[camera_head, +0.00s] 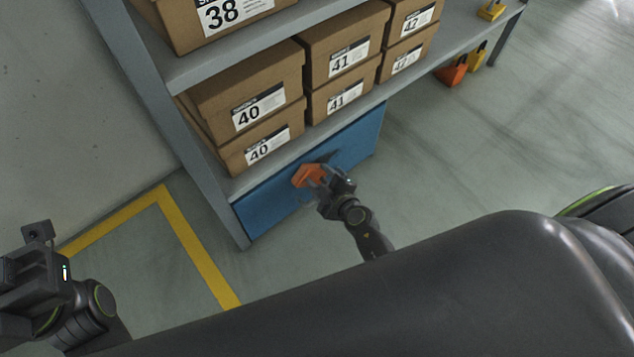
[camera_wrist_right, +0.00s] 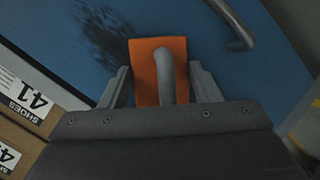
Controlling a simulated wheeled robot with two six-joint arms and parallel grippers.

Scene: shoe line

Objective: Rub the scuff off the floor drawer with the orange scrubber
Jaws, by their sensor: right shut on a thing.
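The blue floor drawer (camera_head: 355,143) sits under the lowest shelf of the rack. In the right wrist view its blue front (camera_wrist_right: 200,30) fills the upper part, with a dark smudgy scuff (camera_wrist_right: 105,28) at the upper left. My right gripper (camera_head: 322,181) is shut on the orange scrubber (camera_head: 307,175) by its grey handle; the scrubber also shows in the wrist view (camera_wrist_right: 148,75). The scrubber is at the drawer front, beside the scuff in the picture; I cannot tell whether it touches. My left gripper (camera_head: 30,265) is at the lower left, away from the drawer; its jaws are unclear.
A curved grey drawer handle (camera_wrist_right: 232,22) stands out near the scrubber. Shoe boxes (camera_head: 240,100) fill the shelves above. Orange and yellow padlock-like items (camera_head: 452,74) are at the far right end. Yellow tape (camera_head: 190,240) marks the open floor at left.

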